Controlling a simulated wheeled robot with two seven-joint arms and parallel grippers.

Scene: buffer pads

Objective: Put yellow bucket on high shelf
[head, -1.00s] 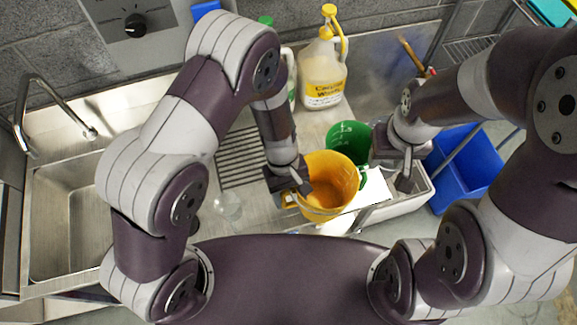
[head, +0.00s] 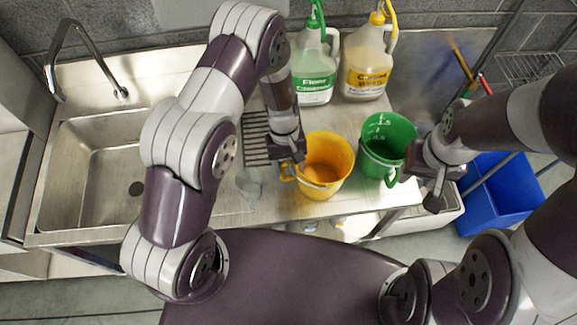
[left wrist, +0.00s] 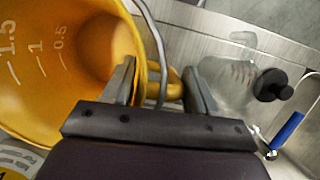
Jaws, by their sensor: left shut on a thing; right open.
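The yellow bucket (head: 328,160) is upright at the front of the metal counter, open side up. My left gripper (head: 292,165) is shut on its handle at the left side; the left wrist view shows the yellow handle (left wrist: 172,84) between the fingers (left wrist: 160,90) and the bucket (left wrist: 45,70) at left. I cannot tell whether the bucket touches the counter. My right gripper (head: 420,190) is open at the right of the green bucket (head: 388,145), with nothing between its fingers. A wire shelf (head: 530,67) shows at the upper right; I cannot tell whether it is the high shelf.
A green-labelled jug (head: 313,75) and a yellow-labelled jug (head: 365,75) stand behind the buckets. The sink (head: 95,165) is at left. A blue bin (head: 497,195) stands at right, below the counter.

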